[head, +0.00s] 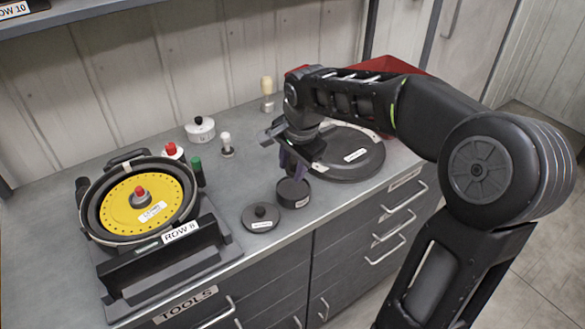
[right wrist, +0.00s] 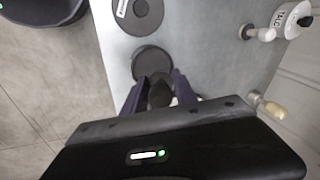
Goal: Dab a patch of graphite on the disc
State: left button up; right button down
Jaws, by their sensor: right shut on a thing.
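The yellow disc (head: 146,198) with holes around its rim and a red-topped hub sits in a dark round housing (head: 96,232) on a stand marked ROW 8. A small dark round pot (head: 293,194) stands near the counter's front edge; in the right wrist view it is an open pot (right wrist: 152,62). A dark knobbed lid (head: 261,217) lies beside it. My right gripper (head: 293,160) is above the pot, shut on a dark, round-ended dabber (right wrist: 160,95). Whether its tip touches the pot's contents cannot be told. My left gripper is not in view.
A large black cover (head: 350,158) lies right of the pot, partly under my arm. A white talc tub (head: 200,130), a white-topped tool (head: 226,143), a cream-handled tool (head: 267,88) and a green-topped cylinder (head: 198,172) stand behind. A red bin (head: 385,64) is at the back right.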

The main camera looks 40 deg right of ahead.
jog(key=shift+r+p, duration=0.45)
jog(key=shift+r, duration=0.55)
